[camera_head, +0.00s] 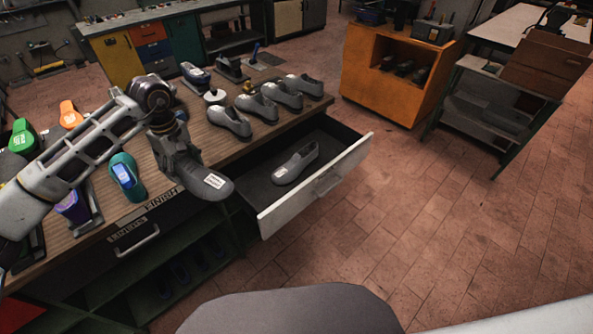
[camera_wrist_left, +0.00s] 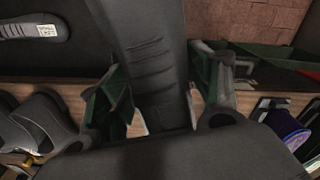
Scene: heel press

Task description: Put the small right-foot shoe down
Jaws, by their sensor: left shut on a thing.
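My left gripper (camera_head: 180,167) is shut on a dark grey shoe (camera_head: 207,184), held toe outward at the front edge of the bench, left of the open drawer. A white label sits on its toe; I cannot read it in this view. In the left wrist view the shoe (camera_wrist_left: 150,50) runs between the two fingers of the gripper (camera_wrist_left: 162,95). Another grey shoe (camera_head: 296,163) lies in the drawer (camera_head: 325,180); in the left wrist view this shoe (camera_wrist_left: 30,30) bears a label that seems to read "SMALL LEFT". My right gripper is not in view.
Several grey shoes (camera_head: 256,107) stand along the bench top (camera_head: 215,150). Coloured devices, including a teal one (camera_head: 127,176), stand at the left. The drawer has free room around its shoe. An orange cabinet (camera_head: 385,80) stands behind, with clear brick floor in front.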

